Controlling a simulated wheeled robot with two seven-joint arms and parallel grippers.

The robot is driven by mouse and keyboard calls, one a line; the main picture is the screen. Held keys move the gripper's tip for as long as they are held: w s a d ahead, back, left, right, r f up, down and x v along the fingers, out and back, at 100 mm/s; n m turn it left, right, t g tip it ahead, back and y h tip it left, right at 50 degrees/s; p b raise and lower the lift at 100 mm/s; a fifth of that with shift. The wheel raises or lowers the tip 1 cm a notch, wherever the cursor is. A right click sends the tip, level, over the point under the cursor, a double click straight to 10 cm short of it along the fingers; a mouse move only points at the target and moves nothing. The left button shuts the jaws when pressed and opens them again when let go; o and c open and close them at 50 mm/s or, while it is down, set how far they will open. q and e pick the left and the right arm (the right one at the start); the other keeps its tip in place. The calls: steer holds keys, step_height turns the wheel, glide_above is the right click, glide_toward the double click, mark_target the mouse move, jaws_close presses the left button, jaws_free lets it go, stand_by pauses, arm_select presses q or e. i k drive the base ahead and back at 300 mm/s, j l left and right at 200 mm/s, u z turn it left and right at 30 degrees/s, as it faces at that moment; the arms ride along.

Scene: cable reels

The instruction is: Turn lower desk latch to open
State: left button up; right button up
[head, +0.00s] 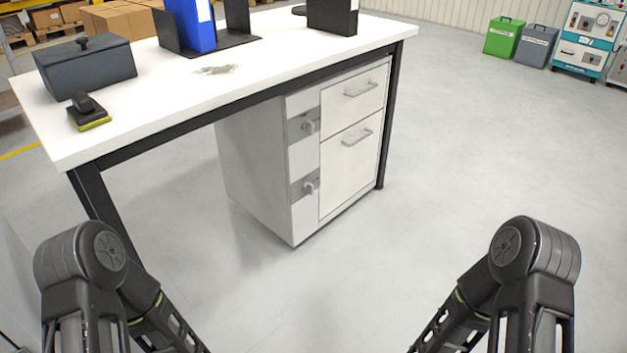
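The desk's drawer cabinet (262,170) stands under the white desk top, with two white drawers that look shut. The lower latch (311,187) is a small grey knob on a darker plate, left of the lower drawer (347,172). The upper latch (310,126) sits above it, beside the upper drawer (357,95). The lower latch's exact turn angle is too small to tell. Both my arms show at the bottom left and bottom right, well apart from the cabinet. Their grippers are outside the frame.
The desk top (270,88) holds a dark lidded box (85,68), a stamp-like tool (88,112), a blue binder (192,25) and black holders. Black desk legs stand left (92,197) and right (389,125). The floor before the cabinet is clear. Bins (503,37) stand far back.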

mark_target(308, 187)
steer(key=i+l, duration=0.15)
steer(key=l, duration=0.15)
steer(key=i+l, duration=0.1)
steer(key=l, duration=0.15)
steer(key=i+l, duration=0.15)
steer(key=l, duration=0.15)
steer(key=i+l+u, duration=0.2)
steer(key=l, duration=0.15)
steer(key=k+u, duration=0.1)
steer(key=u, duration=1.25)
